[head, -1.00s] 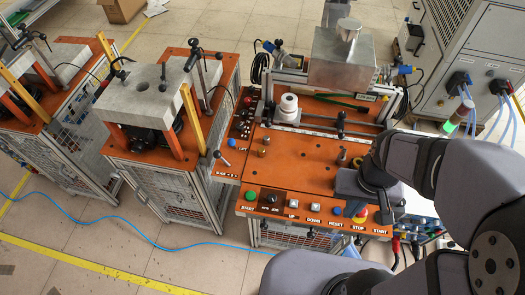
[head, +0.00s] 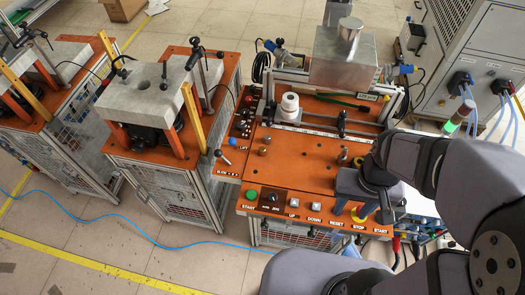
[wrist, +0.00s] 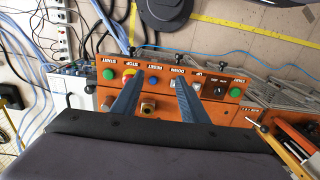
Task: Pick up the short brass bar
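In the head view, two small brass pieces stand on the left of the orange worktop: one in front (head: 262,151) and one just behind it (head: 266,140). I cannot tell for certain which piece is the short brass bar. My gripper (wrist: 159,82) is open in the wrist view, with its two dark fingers apart and nothing held between them. It hangs over the front right of the worktop, away from those pieces. A brass fitting (wrist: 148,107) shows between the fingers in the wrist view, below them and apart. In the head view my arm partly hides that corner.
A button panel (head: 312,219) runs along the worktop's front edge. A grey cylinder (head: 342,154) stands near my gripper. A white cylinder (head: 289,105) and a metal box (head: 343,58) on a frame stand at the back. The middle of the worktop (head: 300,150) is clear.

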